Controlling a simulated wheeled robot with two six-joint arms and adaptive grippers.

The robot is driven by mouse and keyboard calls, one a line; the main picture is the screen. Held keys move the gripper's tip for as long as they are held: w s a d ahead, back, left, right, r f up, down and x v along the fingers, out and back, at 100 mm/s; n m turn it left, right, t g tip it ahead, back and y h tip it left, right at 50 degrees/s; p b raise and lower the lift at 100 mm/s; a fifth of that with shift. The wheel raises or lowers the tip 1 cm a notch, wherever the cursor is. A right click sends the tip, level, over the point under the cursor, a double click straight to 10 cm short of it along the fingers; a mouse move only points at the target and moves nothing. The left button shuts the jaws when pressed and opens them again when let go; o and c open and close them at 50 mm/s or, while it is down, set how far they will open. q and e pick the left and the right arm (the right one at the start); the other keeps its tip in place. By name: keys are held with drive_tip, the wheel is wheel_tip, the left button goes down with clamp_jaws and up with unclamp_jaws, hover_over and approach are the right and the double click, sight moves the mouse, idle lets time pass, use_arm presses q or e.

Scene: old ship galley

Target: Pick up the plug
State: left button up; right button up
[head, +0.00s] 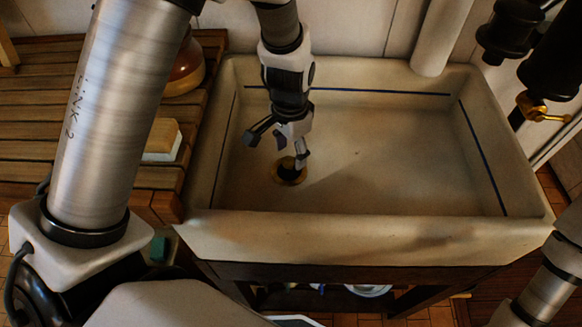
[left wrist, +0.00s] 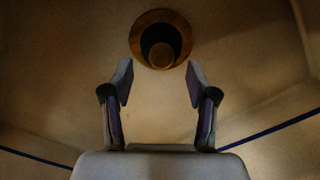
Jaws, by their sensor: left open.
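The plug (left wrist: 161,55) appears as a brownish round knob inside the dark middle of a brass drain ring (left wrist: 134,38) in the left wrist view. In the head view the drain ring (head: 289,178) lies in the left part of the pale sink's floor, and the plug is largely hidden there. My left gripper (head: 290,149) reaches down into the sink above the drain. In the left wrist view its two fingers (left wrist: 160,84) are spread wide with nothing between them, and the plug shows just beyond the tips. My right gripper is not in view.
The stone sink (head: 350,235) has raised walls with a blue line inside; its right half is empty. A slatted wooden board (head: 60,90) at left holds a brown pot (head: 187,68) and a block (head: 162,140). A brass tap (head: 536,107) is at right.

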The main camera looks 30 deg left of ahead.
sight(289, 160)
use_arm(q)
wheel_tip(289, 160, down, 4)
drive_tip(key=shift+a+f, duration=0.15)
drive_tip(key=shift+s, duration=0.15)
clamp_jaws()
drive_tip(key=shift+r, duration=0.2)
